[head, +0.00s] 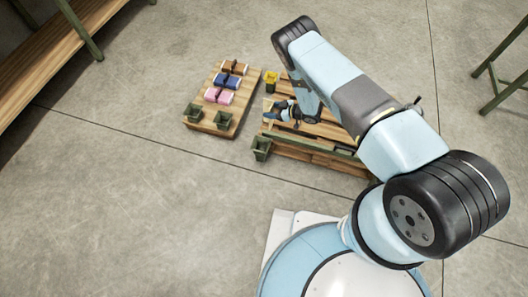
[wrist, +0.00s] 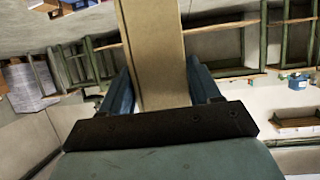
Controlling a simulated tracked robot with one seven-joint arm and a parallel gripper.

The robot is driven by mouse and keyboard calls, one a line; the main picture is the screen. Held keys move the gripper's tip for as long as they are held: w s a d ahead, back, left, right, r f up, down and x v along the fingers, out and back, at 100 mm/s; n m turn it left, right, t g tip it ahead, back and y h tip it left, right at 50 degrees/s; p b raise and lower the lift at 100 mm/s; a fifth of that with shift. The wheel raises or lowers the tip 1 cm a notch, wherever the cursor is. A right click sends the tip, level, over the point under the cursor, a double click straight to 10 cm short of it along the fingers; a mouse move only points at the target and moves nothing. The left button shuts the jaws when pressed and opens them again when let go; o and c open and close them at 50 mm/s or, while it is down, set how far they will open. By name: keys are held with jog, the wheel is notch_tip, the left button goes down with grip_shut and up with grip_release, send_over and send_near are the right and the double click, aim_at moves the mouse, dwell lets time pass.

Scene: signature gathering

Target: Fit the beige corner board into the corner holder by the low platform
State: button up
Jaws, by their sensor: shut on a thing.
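The beige corner board (wrist: 155,55) stands out between the blue fingers of my gripper (wrist: 158,88) in the wrist view, running up out of the frame. My gripper is shut on it. In the head view my gripper (head: 281,110) is over the left part of the low slatted wooden platform (head: 305,155); the board is too small there to make out clearly. A dark green corner holder (head: 261,148) stands on the floor at the platform's front left corner. It looks empty, and the board is apart from it.
A wooden board (head: 238,92) left of the platform carries brown, blue and pink pieces and two green holders, one of them at its front left (head: 193,112). A yellow holder-like piece (head: 271,82) is at the platform's far left. Open concrete floor lies in front.

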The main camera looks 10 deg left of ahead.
jog(key=s+a+f, duration=0.1)
jog(key=s+f, duration=0.2)
jog(key=f, duration=0.5)
jog(key=s+a+f+n+g, duration=0.1)
jog(key=s+f, duration=0.2)
jog(key=f, duration=0.5)
jog(key=shift+f, duration=0.4)
jog(key=o, duration=1.3)
jog(key=shift+o, duration=0.2)
jog(key=shift+r, duration=0.1)
